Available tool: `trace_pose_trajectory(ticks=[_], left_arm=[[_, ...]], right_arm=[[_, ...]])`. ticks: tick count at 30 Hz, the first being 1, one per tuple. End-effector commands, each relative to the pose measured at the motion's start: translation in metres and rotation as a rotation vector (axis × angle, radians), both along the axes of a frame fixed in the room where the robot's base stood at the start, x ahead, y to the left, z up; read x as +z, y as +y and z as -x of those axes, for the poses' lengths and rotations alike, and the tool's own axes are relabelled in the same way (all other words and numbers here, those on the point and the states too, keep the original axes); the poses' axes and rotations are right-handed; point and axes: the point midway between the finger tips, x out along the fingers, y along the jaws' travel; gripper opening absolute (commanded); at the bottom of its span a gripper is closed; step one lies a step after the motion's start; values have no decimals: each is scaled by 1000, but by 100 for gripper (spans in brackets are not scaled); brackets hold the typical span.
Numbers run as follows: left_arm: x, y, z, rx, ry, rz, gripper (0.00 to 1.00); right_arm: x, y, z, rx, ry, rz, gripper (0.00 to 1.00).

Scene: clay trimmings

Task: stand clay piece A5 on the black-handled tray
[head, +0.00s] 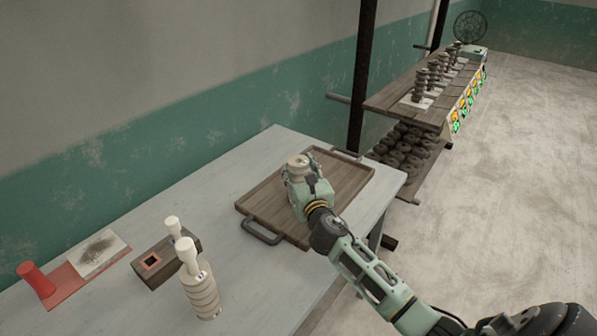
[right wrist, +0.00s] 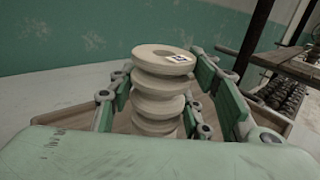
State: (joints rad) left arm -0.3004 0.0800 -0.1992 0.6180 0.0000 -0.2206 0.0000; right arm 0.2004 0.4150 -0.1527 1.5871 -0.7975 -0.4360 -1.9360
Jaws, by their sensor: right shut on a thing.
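A pale, ribbed clay piece (head: 298,161) stands upright in my right gripper (head: 303,178) above the wooden tray. The right wrist view shows its stacked discs (right wrist: 160,85) between the green fingers (right wrist: 172,105); a small label on its top is too small to read. The black-handled tray (head: 264,196) is a flat brown wooden board with dark handles on its near left and far right ends. The base of the piece is hidden by the gripper, so I cannot tell whether it touches the tray. My left gripper is not in view.
On the pale table (head: 250,290), left of the tray, stand another ribbed clay piece (head: 202,293) with a white top and a dark wooden block (head: 162,265). A red cylinder (head: 36,280) is farther left. A shelf (head: 395,100) with stacked pieces stands beyond the table.

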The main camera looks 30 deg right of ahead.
Motion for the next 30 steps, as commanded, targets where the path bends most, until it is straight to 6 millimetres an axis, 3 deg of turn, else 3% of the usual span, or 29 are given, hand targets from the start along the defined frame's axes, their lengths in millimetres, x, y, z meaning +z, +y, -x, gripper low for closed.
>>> trace_pose_trajectory(ticks=[1,2,8,20,30], left_arm=[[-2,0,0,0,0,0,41],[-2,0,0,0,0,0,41],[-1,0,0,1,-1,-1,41],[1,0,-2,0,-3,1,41],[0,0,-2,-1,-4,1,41]], right_arm=[[0,0,0,1,-4,2,0],[-3,0,0,0,1,1,46],[-2,0,0,0,1,1,64],[0,1,4,0,1,1,64],[-1,19,68,2,3,1,64]])
